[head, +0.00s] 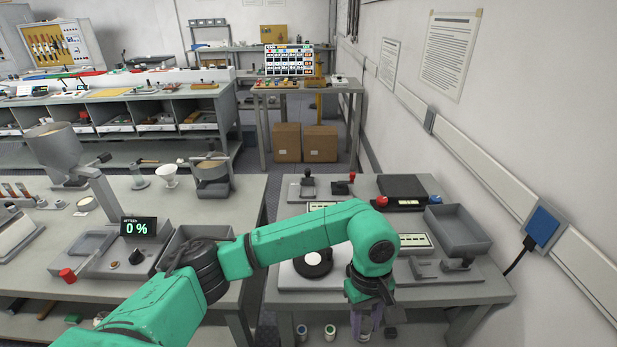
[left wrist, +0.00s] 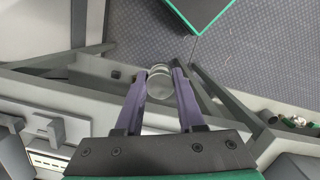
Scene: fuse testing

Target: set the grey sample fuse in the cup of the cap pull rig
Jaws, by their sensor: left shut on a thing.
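My left gripper (head: 367,328) points down at the front edge of the right-hand table in the head view. In the left wrist view, its two purple fingers (left wrist: 160,88) are shut on a short grey cylinder, the grey sample fuse (left wrist: 159,83). The fuse sits between the fingertips, with its round end facing the camera. It appears off the table's edge, with the frame and floor behind it. A grey bracketed fixture (head: 425,268) stands on the table right of the gripper; I cannot tell whether it is the cap pull rig. No cup is clearly visible. My right gripper is out of view.
The right table also holds a grey tray (head: 457,229), a black box (head: 402,188) and a black round device with a white disc (head: 313,262). The left table carries a scale display reading 0 % (head: 138,228). Small jars (head: 330,332) stand below the right table.

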